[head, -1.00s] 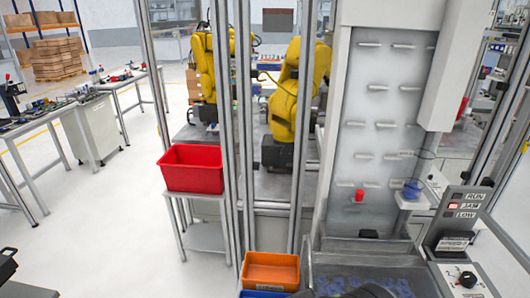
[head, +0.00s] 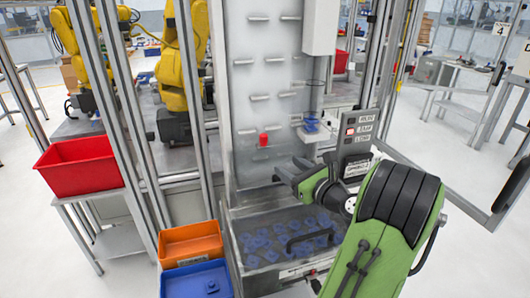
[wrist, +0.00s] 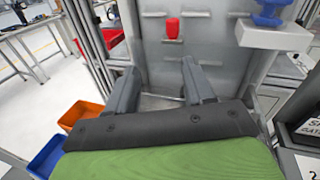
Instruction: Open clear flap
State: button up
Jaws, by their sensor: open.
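A tall, hazy see-through panel (head: 240,105) covers a grey board with rows of pegs. A red knob (head: 263,140) sits low on it and also shows in the wrist view (wrist: 172,28). I cannot tell the panel's edges or hinge clearly. Below, blue parts lie in a metal tray (head: 250,268) with a dark bar handle (head: 310,240) over it. My gripper (head: 287,177) is in front of the board's lower part, below and right of the knob. In the wrist view my gripper (wrist: 158,78) has its fingers apart with nothing between them, the knob beyond them.
A white ledge (head: 315,134) holding a blue part (head: 312,124) juts out right of the knob. A RUN/JAM/LOW light box (head: 356,132) stands close to my arm. Orange (head: 191,243), blue (head: 197,281) and red (head: 79,165) bins are at left. Metal posts flank the station.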

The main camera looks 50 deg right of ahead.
jog(key=s+d+m+h, duration=0.1)
jog(key=s+d+m, duration=0.1)
send_near(266, 142)
jog(key=x, duration=0.9)
jog(key=shift+w+r, duration=0.15)
jog(key=shift+w, duration=0.15)
grip_shut()
